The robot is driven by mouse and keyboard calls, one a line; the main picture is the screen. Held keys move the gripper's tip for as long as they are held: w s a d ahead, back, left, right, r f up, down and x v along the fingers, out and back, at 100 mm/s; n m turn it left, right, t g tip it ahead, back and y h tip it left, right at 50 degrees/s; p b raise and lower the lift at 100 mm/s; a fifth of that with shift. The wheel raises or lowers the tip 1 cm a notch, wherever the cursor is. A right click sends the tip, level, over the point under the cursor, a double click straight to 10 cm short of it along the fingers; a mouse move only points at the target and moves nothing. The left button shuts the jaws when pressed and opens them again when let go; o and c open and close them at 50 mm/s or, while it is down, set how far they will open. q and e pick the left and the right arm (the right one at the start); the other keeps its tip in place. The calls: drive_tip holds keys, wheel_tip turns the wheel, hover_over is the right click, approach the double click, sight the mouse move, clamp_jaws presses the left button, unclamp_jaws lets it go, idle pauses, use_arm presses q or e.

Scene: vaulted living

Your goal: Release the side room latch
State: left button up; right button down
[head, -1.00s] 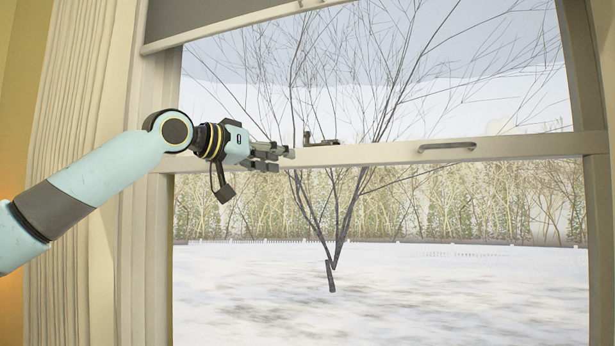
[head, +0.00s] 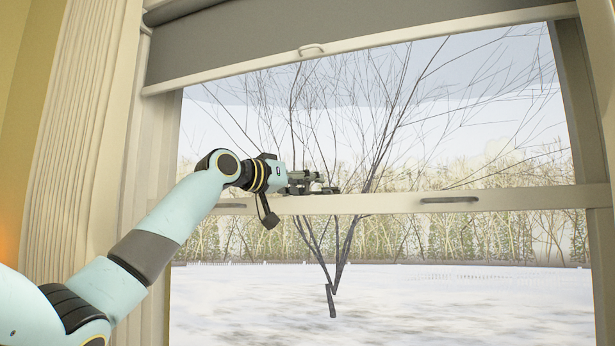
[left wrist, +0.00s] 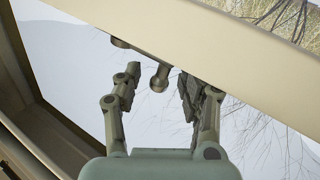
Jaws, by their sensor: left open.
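The window latch (head: 333,190) is a small dark metal fitting on top of the pale rail across the window. My left gripper (head: 316,181) is at the latch and partly covers it in the head view. In the left wrist view, my left gripper (left wrist: 161,88) is open, with one finger on each side of a small rounded latch knob (left wrist: 159,80). A gap shows between the knob and the left finger; whether the right finger touches it I cannot tell. My right gripper is not in view.
The pale rail (head: 400,203) spans the window and carries a dark handle (head: 449,200) to the right. A grey blind (head: 240,52) hangs above. A curtain (head: 80,130) and the frame stand close to my left arm.

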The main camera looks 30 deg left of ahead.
use_arm(q)
drive_tip(key=shift+w, duration=0.1)
drive_tip(key=c, duration=0.8)
drive_tip(key=shift+d, duration=0.1)
clamp_jaws()
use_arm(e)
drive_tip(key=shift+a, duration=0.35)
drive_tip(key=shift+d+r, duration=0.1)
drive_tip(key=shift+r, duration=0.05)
